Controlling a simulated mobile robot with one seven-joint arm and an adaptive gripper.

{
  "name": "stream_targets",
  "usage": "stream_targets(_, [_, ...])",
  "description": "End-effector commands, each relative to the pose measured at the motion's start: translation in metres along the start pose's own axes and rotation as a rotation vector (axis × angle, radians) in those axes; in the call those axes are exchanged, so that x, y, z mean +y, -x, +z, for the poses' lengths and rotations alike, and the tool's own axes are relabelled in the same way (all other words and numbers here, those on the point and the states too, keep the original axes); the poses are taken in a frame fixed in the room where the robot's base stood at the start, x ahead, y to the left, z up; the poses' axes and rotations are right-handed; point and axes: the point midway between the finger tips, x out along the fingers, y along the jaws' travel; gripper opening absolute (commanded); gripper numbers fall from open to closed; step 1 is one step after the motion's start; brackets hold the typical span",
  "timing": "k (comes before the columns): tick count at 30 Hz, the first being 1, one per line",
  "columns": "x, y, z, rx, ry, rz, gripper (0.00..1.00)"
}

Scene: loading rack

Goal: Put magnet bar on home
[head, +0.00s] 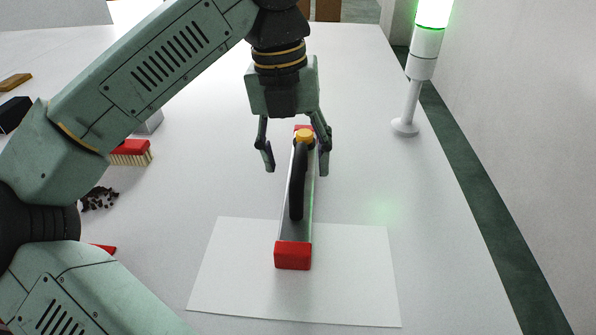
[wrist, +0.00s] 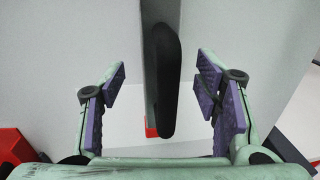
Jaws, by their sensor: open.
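The magnet bar (head: 308,205) is a long silver bar with red ends, a black handle (head: 297,180) on top and a yellow knob. Its near red end lies over a white sheet (head: 355,275), which may be the home; its far part extends beyond the sheet's far edge. My gripper (head: 297,163) is open at the bar's far part, one finger on each side. In the wrist view the black handle (wrist: 165,80) runs between the spread fingers (wrist: 164,92), with gaps on both sides. I cannot tell how high the fingertips are above the table.
A red brush (head: 130,152), dark crumbs (head: 98,198) and a black block (head: 14,114) lie on the left of the white table. A signal lamp (head: 405,126) with a green light stands at the right. The table right of the bar is clear.

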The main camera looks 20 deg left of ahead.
Motion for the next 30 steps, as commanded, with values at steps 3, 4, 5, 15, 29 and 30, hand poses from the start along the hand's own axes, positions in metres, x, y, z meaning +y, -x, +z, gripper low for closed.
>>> stream_targets(3, [0.000, 0.027, 0.001, -0.003, 0.001, 0.001, 0.57])
stream_targets(4, [-0.001, 0.033, 0.000, -0.002, 0.001, 0.001, 0.57])
stream_targets(5, [0.000, 0.040, 0.000, -0.002, 0.002, 0.001, 0.57])
stream_targets(15, [0.000, 0.080, 0.000, 0.001, 0.000, 0.001, 0.57])
stream_targets(29, [0.000, 0.082, 0.000, 0.001, -0.001, 0.000, 0.57])
stream_targets(30, [0.000, 0.082, 0.000, 0.001, -0.001, 0.000, 0.57])
